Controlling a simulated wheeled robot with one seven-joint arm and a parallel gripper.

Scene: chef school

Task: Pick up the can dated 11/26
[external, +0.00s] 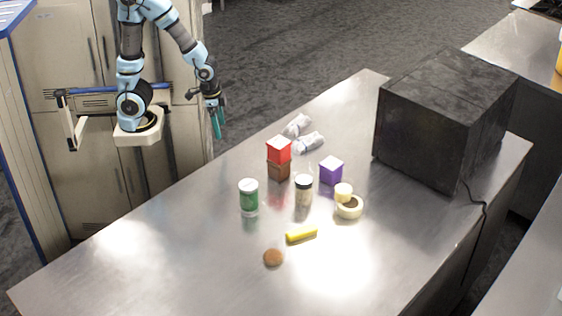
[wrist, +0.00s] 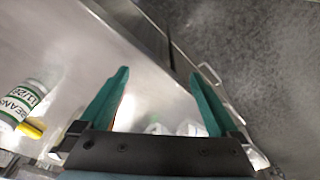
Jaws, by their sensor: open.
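The can (external: 249,197), green and white, stands upright on the metal table, left of the other items. In the wrist view a white can with green bands (wrist: 22,102) lies at the left edge of the picture; its label reads 11/26 and what looks like "BEANS". My gripper (external: 217,122) hangs at the table's far left edge, up and left of the can and well apart from it. In the wrist view my gripper (wrist: 158,75) has its two teal fingers spread, with nothing held between them.
A large black box (external: 445,115) stands right. The table's front left is clear.

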